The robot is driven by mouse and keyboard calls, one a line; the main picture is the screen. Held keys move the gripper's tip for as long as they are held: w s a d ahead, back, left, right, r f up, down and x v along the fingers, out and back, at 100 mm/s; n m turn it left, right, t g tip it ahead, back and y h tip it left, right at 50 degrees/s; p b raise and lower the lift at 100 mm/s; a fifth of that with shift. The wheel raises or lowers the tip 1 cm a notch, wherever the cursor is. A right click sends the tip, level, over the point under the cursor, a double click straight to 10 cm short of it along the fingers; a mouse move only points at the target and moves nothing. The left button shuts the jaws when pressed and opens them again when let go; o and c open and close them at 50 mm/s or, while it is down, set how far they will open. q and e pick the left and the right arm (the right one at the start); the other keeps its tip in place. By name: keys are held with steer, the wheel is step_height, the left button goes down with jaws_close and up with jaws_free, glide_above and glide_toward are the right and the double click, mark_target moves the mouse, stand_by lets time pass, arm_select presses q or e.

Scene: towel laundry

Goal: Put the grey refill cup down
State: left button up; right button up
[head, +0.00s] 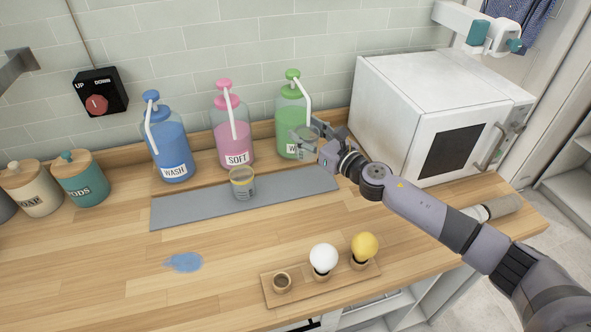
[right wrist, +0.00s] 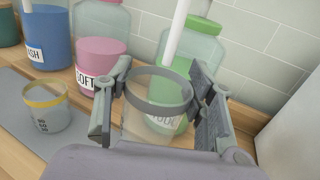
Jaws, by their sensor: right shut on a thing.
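The grey refill cup (head: 308,139) is clear with a grey rim. My right gripper (head: 312,143) is shut on it, in front of the green bottle (head: 292,105). In the right wrist view the cup (right wrist: 158,105) sits upright between the two fingers of the gripper (right wrist: 160,92), and its lower part is partly hidden. I cannot tell whether its base touches anything. The grey mat (head: 190,211) lies on the counter below and to the left of it. My left gripper is not in view.
A yellow-rimmed cup (head: 243,184) stands on the mat. Pink (head: 235,135) and blue (head: 170,150) pump bottles stand behind the mat. A white machine (head: 440,115) is at the right. A blue puddle (head: 184,262) and a wooden bulb tray (head: 305,288) are in front.

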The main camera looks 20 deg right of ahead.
mark_target(307, 157)
step_height(307, 157, down, 5)
steer(key=shift+s+d+r+b, duration=0.1)
steer(key=shift+s+d+b, duration=0.05)
steer(key=shift+b, duration=0.6)
step_height(307, 157, down, 4)
steer(key=shift+r+b, duration=0.25)
steer(key=shift+b, duration=0.45)
steer(key=shift+f, duration=0.45)
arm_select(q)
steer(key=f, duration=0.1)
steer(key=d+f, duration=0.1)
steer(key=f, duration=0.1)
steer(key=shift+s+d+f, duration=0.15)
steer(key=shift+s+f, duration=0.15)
arm_select(e)
steer(key=shift+f+b, duration=0.2)
steer(key=shift+b, duration=0.1)
steer(key=o, duration=1)
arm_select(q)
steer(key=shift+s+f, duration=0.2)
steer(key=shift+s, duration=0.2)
arm_select(e)
steer(key=shift+r, duration=0.1)
